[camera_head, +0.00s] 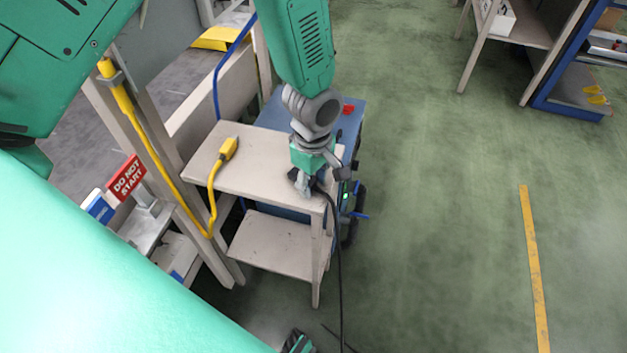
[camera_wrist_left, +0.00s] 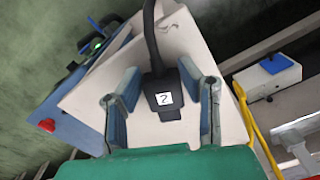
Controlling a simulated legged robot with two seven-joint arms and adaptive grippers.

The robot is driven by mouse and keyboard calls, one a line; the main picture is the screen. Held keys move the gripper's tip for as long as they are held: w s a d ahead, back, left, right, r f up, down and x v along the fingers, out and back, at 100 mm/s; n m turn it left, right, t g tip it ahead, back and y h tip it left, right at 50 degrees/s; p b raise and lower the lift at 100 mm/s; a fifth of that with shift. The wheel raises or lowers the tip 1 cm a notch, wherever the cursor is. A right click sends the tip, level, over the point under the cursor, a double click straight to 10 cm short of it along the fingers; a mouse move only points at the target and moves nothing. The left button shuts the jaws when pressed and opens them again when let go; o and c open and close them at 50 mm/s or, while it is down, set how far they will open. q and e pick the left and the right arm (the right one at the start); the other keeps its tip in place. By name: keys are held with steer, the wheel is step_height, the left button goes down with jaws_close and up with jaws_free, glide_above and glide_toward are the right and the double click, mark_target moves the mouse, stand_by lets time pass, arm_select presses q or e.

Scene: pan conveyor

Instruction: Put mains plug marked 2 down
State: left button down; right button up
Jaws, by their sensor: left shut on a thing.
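The black mains plug marked 2 (camera_wrist_left: 166,112) shows in the left wrist view, its white label facing the camera. My left gripper (camera_head: 312,185) is shut on the plug, with its fingers on either side of it. In the head view, it is at the right end of the upper shelf of a pale stand (camera_head: 263,165), and the gripper mostly hides the plug. A black cable (camera_head: 337,240) hangs from there past the stand's edge to the floor. I cannot tell whether the plug touches the shelf. A green and dark part at the bottom edge may be my right gripper (camera_head: 298,343).
A yellow plug (camera_head: 229,148) with a yellow cable lies on the same shelf, left of my gripper. A blue cart with a red knob (camera_head: 348,108) stands behind. A red "DO NOT START" sign (camera_head: 126,177) is at left. The lower shelf (camera_head: 272,245) is bare.

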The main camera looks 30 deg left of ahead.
arm_select(q)
steer(key=shift+d, duration=0.25)
steer(key=c, duration=1.1)
jaws_free()
steer(key=shift+a, duration=0.1)
steer(key=shift+r, duration=0.3)
step_height(320, 180, up, 12)
steer(key=p, duration=0.1)
steer(key=shift+f, duration=0.2)
